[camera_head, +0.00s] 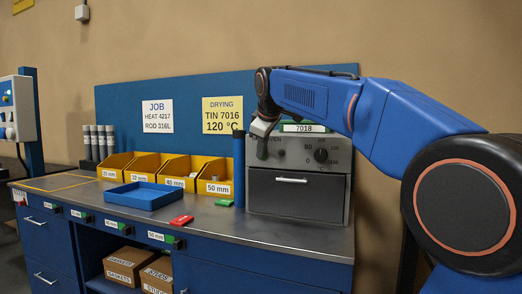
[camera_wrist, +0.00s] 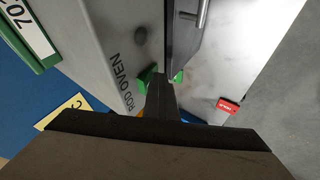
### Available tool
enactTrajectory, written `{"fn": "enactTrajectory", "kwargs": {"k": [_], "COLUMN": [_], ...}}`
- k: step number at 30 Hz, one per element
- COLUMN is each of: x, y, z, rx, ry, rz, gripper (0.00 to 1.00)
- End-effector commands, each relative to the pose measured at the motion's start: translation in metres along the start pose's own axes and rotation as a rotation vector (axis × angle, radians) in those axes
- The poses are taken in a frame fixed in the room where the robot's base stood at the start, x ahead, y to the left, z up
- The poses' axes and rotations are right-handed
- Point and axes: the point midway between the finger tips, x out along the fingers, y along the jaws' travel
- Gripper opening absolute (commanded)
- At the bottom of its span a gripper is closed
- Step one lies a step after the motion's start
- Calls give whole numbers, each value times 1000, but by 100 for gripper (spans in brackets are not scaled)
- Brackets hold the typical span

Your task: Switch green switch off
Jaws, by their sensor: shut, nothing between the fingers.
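The rod oven (camera_head: 335,205) is a grey box with a drawer front, a dial and the label 7018, at the right of the bench. In the wrist view its panel (camera_wrist: 110,60) reads ROD OVEN. The green switch (camera_wrist: 147,76) shows beside that lettering, partly hidden by my gripper (camera_wrist: 160,80). The fingers are shut and empty, right at the switch; I cannot tell whether they touch it. In the head view my gripper (camera_head: 262,148) covers the panel's left part. The switch's position cannot be made out.
A red tag (camera_head: 181,221) and a green tag (camera_head: 224,203) lie on the bench (camera_head: 270,230) left of the oven. A blue tray (camera_head: 146,196) and several yellow bins (camera_head: 213,185) stand farther left. The dial (camera_head: 321,155) and drawer handle (camera_wrist: 202,15) are near my gripper.

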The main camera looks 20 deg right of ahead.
Motion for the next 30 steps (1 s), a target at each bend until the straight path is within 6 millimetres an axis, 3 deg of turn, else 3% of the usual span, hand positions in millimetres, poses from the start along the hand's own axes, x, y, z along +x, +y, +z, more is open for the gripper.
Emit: {"fn": "enactTrajectory", "kwargs": {"k": [17,30], "x": [-15,-17], "y": [16,14], "z": [-7,-7], "rx": [1,2], "ry": [6,4], "rz": [19,17], "gripper": [0,0]}}
